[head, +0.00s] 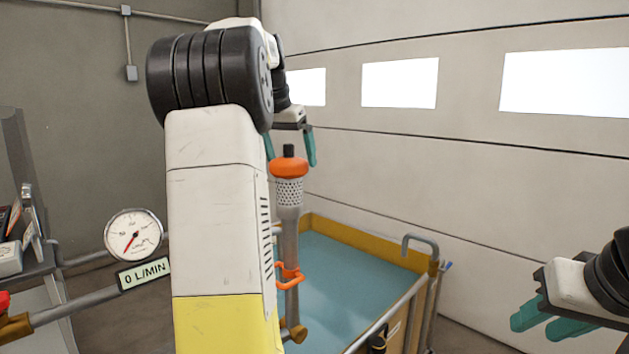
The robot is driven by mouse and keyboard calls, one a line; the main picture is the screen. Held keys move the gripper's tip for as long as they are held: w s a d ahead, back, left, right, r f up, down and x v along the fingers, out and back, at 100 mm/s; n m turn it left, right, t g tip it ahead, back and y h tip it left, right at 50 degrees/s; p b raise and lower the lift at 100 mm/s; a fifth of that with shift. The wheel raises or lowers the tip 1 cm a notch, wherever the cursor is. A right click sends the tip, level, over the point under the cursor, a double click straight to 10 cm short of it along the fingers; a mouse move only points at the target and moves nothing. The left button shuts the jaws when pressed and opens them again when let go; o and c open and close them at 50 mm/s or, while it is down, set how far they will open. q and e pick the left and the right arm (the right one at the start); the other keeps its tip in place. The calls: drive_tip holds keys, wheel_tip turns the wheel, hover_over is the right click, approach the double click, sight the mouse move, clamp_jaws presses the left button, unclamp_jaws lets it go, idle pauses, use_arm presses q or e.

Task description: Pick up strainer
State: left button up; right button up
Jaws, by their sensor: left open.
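The strainer (289,189) is a perforated metal cylinder with an orange collar and a dark top knob. It stands upright on top of a vertical metal pipe (290,240), in the middle of the head view. My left gripper (290,150) is open and points down, with its teal fingers on either side of the knob. I cannot tell whether they touch it. My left arm covers what lies left of the strainer. My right gripper (541,326) is at the lower right, far from the strainer, with its teal fingers apart and nothing between them.
A yellow-rimmed tank (350,275) of blue-green water stands behind the pipe. An orange clamp (289,276) is on the pipe. A gauge (134,235) and a "0 L/MIN" display (145,273) are at the left. A bent metal rail (420,242) rises at the tank's right corner.

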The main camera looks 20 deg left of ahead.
use_arm(q)
drive_tip(key=shift+w+f, duration=0.2)
drive_tip(key=shift+f, duration=0.45)
drive_tip(key=c, duration=1.9)
drive_tip(key=shift+r, duration=0.1)
